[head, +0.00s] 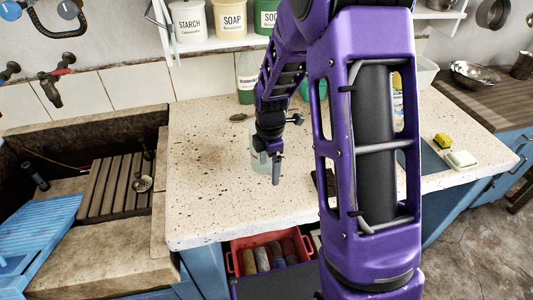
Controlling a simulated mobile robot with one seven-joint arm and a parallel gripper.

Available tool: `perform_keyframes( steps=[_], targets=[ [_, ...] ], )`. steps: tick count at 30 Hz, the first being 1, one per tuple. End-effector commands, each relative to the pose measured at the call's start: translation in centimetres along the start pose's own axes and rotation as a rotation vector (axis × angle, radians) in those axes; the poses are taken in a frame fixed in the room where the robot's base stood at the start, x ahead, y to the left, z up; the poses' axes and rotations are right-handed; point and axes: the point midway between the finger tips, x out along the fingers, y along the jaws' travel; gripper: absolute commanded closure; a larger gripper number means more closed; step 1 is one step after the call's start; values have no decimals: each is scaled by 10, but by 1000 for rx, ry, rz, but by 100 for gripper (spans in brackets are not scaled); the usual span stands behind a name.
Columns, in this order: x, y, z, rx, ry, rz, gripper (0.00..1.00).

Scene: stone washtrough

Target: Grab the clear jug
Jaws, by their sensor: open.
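A clear, pale see-through vessel, which looks like the clear jug (259,162), stands on the speckled worktop (205,205) near the middle of the head view. My gripper (274,168) points down in front of it and overlaps it in the picture. The gripper is open. Much of the vessel is hidden behind the gripper, so its handle and rim cannot be made out. I cannot tell whether the fingers touch it or stand apart from it.
A green bottle (246,76) stands at the back of the worktop. A yellow sponge (442,140) and a pale soap block (461,159) lie at the right. The stone trough (95,255) is at the left. The worktop's front left is clear.

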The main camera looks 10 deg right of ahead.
Motion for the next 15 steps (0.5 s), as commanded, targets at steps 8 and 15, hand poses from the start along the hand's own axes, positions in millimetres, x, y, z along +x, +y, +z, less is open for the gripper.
perform_keyframes(
  steps=[8,15],
  targets=[
    [0,0,0,0,0,0,25],
    [0,0,0,0,0,0,68]
  ],
)
